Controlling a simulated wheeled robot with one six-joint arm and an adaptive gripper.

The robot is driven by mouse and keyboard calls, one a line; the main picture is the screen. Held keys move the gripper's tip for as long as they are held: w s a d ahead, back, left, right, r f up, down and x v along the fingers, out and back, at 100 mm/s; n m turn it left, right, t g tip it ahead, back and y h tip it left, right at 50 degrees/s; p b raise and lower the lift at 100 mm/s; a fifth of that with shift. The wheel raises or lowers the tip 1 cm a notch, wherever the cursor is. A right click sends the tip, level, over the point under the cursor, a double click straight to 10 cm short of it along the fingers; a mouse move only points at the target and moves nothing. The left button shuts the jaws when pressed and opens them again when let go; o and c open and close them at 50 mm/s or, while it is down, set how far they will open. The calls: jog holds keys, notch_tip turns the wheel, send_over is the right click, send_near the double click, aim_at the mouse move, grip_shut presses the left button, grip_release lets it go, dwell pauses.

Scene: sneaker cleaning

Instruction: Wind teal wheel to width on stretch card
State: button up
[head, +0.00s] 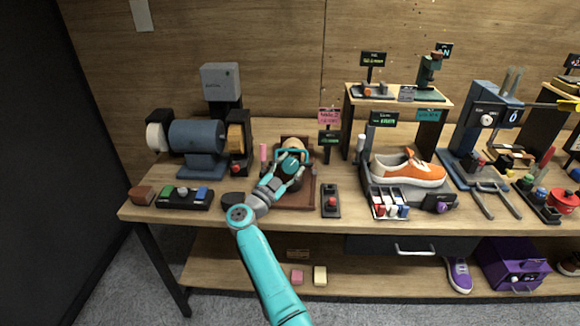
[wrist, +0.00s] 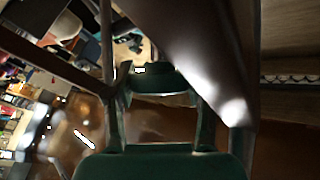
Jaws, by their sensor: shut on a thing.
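The teal wheel (head: 290,164) sits on a stretching device on a brown base (head: 307,197), left of the bench's middle. My gripper (head: 291,174) reaches it from the front, its fingers on either side of the wheel, shut on it. A teal bar frame (head: 292,151) shows just behind the wheel, around a tan rounded form (head: 294,144). In the wrist view, dark green parts (wrist: 160,80) lie between the finger links, but most is dark and blurred. A pink card (head: 329,115) stands behind the device above a dark card (head: 329,138); their writing is too small to read.
A grinder-like machine (head: 197,140) stands to the left, with a button box (head: 185,197) before it. A red-button box (head: 331,201) is close on the right. An orange shoe (head: 407,169) rests further right. Shelf posts and tools crowd the right side.

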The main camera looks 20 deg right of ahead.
dwell(0.3)
jog(key=o, duration=1.1)
jog(key=shift+o, duration=0.2)
